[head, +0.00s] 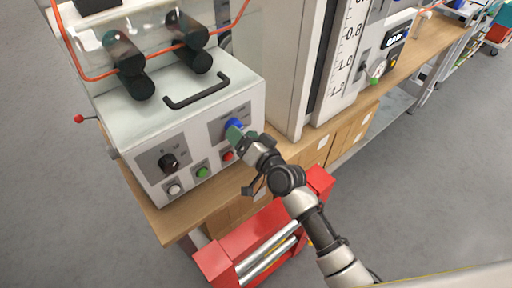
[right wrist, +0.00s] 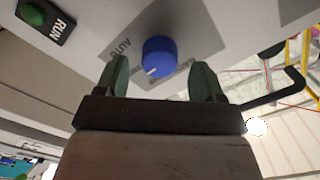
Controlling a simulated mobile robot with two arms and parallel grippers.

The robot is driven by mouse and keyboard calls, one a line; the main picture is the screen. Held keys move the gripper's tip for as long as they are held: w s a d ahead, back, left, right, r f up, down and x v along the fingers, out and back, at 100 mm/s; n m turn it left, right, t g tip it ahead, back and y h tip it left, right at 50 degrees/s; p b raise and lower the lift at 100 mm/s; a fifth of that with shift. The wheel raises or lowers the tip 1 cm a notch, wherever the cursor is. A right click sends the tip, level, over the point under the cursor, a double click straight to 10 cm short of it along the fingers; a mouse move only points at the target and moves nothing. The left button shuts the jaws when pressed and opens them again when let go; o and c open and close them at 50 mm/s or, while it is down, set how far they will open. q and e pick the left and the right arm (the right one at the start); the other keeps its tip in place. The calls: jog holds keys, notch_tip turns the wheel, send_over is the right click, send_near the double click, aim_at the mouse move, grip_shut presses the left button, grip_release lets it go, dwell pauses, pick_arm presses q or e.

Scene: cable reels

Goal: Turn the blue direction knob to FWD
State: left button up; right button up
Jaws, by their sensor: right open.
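The blue knob (head: 236,123) sits on a grey plate on the sloped front of the white machine, at its upper right. No FWD lettering is readable. My right gripper (head: 238,132) is at the knob and partly covers it in the head view. In the right wrist view its green fingers (right wrist: 161,76) are open, one on each side of the knob, with gaps between. My left gripper is not in view.
The panel also has a black knob (head: 168,162), a white button (head: 174,188), a green button (head: 202,171) and a red button (head: 227,156). A black handle (head: 197,91) and rollers with an orange cable stand above. A red frame (head: 250,240) stands below the bench.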

jog(key=b+v, duration=0.1)
jog(key=v, duration=0.7)
jog(key=shift+s+d, duration=0.2)
jog(key=s+d+f+n+g+h, duration=0.1)
jog(key=s+d+f+g+h, duration=0.3)
jog(key=s, duration=0.4)
jog(key=s+d+f+n+g+h, duration=0.2)
jog(key=s+d+f+g+h, duration=0.15)
jog(key=s+d, duration=0.3)
jog(key=s+d+f+n+g+h, duration=0.15)
jog(key=s+d+g, duration=0.25)
jog(key=s, duration=0.4)
notch_tip(320, 180, down, 26)
jog(key=s+g, duration=0.1)
jog(key=s+d+f+g+h, duration=0.1)
jog(key=s+d+f, duration=0.2)
jog(key=s+f, duration=1.3)
jog(key=shift+s+f, duration=0.15)
jog(key=shift+f, duration=0.15)
